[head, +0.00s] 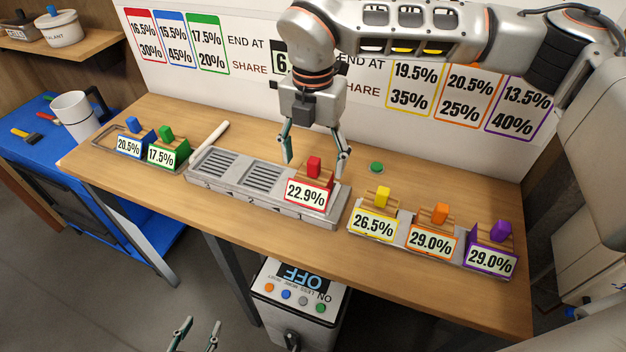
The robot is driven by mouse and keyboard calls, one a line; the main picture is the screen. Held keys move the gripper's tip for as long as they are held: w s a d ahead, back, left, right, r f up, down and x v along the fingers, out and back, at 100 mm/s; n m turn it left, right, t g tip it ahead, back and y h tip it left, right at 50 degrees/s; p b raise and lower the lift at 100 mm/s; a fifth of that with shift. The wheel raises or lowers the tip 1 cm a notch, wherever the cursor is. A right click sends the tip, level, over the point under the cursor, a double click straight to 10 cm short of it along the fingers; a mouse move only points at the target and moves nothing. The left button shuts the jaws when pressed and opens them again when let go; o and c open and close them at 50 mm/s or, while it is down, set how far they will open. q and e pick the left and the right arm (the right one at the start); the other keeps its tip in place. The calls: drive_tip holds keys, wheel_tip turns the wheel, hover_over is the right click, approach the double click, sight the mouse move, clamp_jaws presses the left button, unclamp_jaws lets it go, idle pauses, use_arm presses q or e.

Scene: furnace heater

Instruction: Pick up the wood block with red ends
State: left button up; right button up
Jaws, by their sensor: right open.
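The wood block with red parts (318,181) sits on the right part of the grey metal heater (212,184). It has a red knob on top and a red-edged label reading 22.9%. My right gripper (314,164) points down at it, open, with one finger on each side of the red knob in the picture. I cannot tell whether a finger touches the block. My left gripper (198,328) is low at the bottom edge, away from the table, empty, its fingers apart.
Blocks with blue (131,140) and green (167,150) knobs stand at the left. Yellow (378,209), orange (435,228) and purple (493,246) ones stand in a tray at the right. A green button (376,167) and white rod (209,143) lie behind. A control box (298,302) reads OFF.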

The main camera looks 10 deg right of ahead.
sight(314, 178)
wheel_tip(314, 178, down, 6)
drive_tip(key=shift+p, duration=0.4)
drive_tip(key=shift+c, duration=0.4)
drive_tip(key=c, duration=1.4)
drive_tip(key=shift+r, duration=0.1)
